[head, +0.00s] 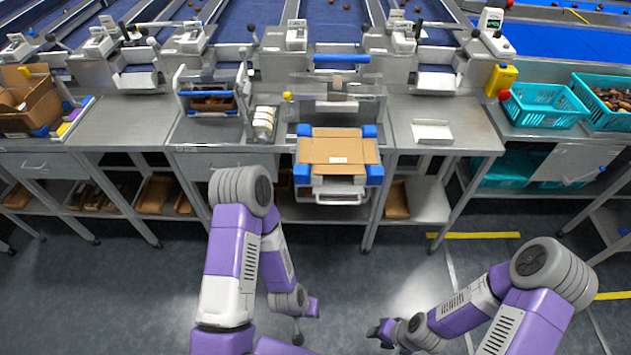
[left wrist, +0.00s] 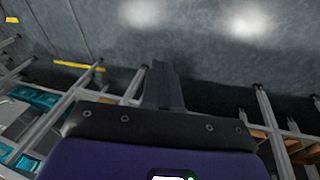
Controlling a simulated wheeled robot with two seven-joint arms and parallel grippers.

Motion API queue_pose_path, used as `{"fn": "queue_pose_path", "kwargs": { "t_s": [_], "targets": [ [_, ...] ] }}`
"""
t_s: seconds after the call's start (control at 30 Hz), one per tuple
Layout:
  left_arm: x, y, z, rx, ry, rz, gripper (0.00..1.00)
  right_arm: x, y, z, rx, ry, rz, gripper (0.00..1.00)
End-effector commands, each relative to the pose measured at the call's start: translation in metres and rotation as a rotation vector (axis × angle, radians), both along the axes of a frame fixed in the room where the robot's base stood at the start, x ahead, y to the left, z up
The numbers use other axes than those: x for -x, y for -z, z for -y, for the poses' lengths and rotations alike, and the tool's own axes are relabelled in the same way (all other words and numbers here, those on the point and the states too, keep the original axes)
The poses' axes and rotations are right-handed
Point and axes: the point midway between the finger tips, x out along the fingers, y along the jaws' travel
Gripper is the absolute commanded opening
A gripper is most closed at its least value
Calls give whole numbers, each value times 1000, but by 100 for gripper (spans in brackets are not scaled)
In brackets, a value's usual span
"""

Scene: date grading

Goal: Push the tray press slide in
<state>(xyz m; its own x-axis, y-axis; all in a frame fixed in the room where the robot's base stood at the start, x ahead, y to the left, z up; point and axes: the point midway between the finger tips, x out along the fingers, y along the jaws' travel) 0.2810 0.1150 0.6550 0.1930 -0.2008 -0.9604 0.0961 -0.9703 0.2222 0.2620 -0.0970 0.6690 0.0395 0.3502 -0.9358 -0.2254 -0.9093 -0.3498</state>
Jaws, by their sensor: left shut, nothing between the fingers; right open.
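The tray press (head: 335,90) stands at the middle of the steel bench, with a clear panel and a blue bar on top. Its slide (head: 340,186) sticks out past the bench's front edge toward me, with blue corner blocks and a pale front handle. A brown cardboard tray (head: 338,150) lies on the slide between the blue blocks. My left gripper (head: 298,338) hangs low over the floor, well short of the slide; its shut, empty fingers show in the left wrist view (left wrist: 163,85). My right gripper (head: 376,333) is open and also low, to the right of it.
A roll holder (head: 264,122) stands left of the press and a small white tray (head: 432,131) lies to its right. Shelves with cardboard run below the bench. The floor (head: 400,270) in front is clear.

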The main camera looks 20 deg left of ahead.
Motion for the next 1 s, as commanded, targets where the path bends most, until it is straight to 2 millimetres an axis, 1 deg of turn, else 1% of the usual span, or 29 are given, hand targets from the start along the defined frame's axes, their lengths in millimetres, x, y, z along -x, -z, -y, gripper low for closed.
{"fn": "queue_pose_path", "kwargs": {
  "t_s": [0.03, 0.07, 0.17, 0.27, 0.3, 0.37, 0.4, 0.47, 0.5, 0.6, 0.63, 0.7, 0.8, 1.0],
  "targets": [
    [-6, -6, -7, -83, 52, 68, 0, 0, -10, 0, 0, -1, 0, 43],
    [-12, -9, -13, -140, 85, 115, 0, 0, -13, 0, 0, -1, -1, 43],
    [-33, -25, -39, -366, 213, 279, 0, 0, -25, 0, 0, -1, 0, 43],
    [-57, -56, -63, -626, 361, 440, 0, 0, -35, 0, 0, -1, 0, 43],
    [-66, -72, -71, -736, 423, 502, 0, 0, -39, 0, 0, -1, 0, 43],
    [-78, -100, -80, -903, 515, 589, 0, 0, -45, 0, 0, 0, 0, 43],
    [-85, -118, -83, -1010, 574, 644, 0, 0, -48, 0, 0, 0, 0, 43],
    [-95, -146, -86, -1166, 653, 715, 0, 0, -53, 0, 0, 0, 0, 43],
    [-99, -164, -85, -1259, 698, 758, 0, 0, -55, 0, 0, 0, 0, 43],
    [-107, -200, -80, -1453, 787, 841, 0, 0, -60, 0, 0, 0, 0, 43],
    [-108, -208, -78, -1498, 806, 860, 0, 0, -61, 0, 0, 0, 0, 43],
    [-110, -223, -75, -1577, 838, 892, 0, 0, -62, 0, 0, 0, 0, 43],
    [-111, -232, -73, -1635, 858, 910, 0, 0, -62, 0, 0, 0, 0, 43],
    [-118, -230, -74, -1638, 855, 910, 0, 0, -52, 0, 0, 0, 0, 43]
  ]
}}
